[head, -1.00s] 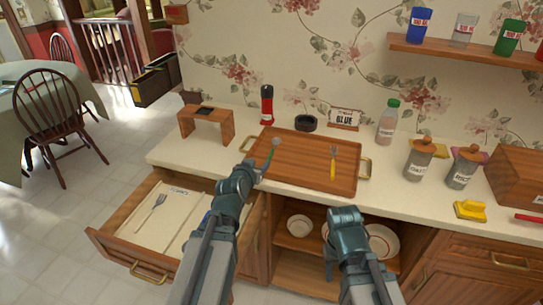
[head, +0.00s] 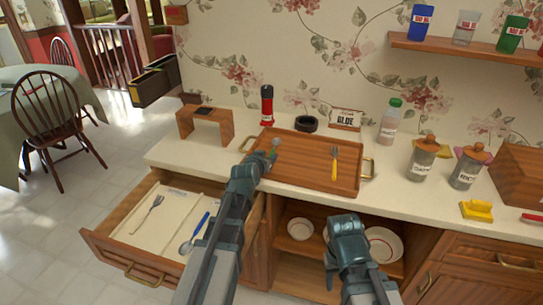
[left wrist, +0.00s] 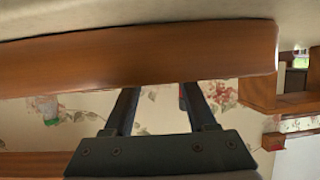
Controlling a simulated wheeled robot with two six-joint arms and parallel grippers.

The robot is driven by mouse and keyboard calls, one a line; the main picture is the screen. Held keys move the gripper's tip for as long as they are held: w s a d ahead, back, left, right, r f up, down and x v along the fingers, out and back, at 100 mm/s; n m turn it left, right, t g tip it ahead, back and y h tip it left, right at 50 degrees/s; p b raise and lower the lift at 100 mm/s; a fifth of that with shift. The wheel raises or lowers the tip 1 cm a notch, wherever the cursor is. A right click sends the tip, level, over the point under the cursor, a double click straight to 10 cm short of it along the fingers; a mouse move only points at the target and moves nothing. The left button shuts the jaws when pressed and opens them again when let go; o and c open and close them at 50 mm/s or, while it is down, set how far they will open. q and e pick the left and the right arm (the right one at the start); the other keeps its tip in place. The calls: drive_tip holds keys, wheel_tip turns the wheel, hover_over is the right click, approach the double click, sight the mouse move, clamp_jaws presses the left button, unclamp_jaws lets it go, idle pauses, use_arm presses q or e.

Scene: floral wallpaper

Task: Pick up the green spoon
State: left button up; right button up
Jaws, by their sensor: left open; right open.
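The green spoon (head: 273,154) lies in the wooden tray (head: 310,172) on the counter, near the tray's left side. Its grey bowl points to the back wall; the lower handle is hidden behind my left gripper (head: 262,160). That gripper is open at the tray's left front, close to the handle. In the left wrist view, its two dark fingers (left wrist: 158,92) stand apart with nothing seen between them, below a brown wooden band. The spoon cannot be made out there. My right gripper (head: 340,252) is open and empty in front of the lower cabinet.
A yellow-handled fork (head: 334,166) lies in the same tray. The open drawer (head: 145,228) holds a fork and a blue-handled spoon (head: 195,234). A red bottle (head: 267,106), a black ring and a green-capped bottle (head: 391,121) stand behind the tray. Bowls sit in the open cabinet.

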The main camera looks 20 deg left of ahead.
sight(271, 153)
use_arm(q)
drive_tip(key=x, duration=0.1)
drive_tip(key=b+x, duration=0.1)
drive_tip(key=x, duration=0.2)
drive_tip(key=shift+w+d+f, duration=0.1)
drive_tip(key=shift+w+d, duration=0.15)
drive_tip(key=shift+d, duration=0.05)
drive_tip(key=shift+s, duration=0.1)
clamp_jaws()
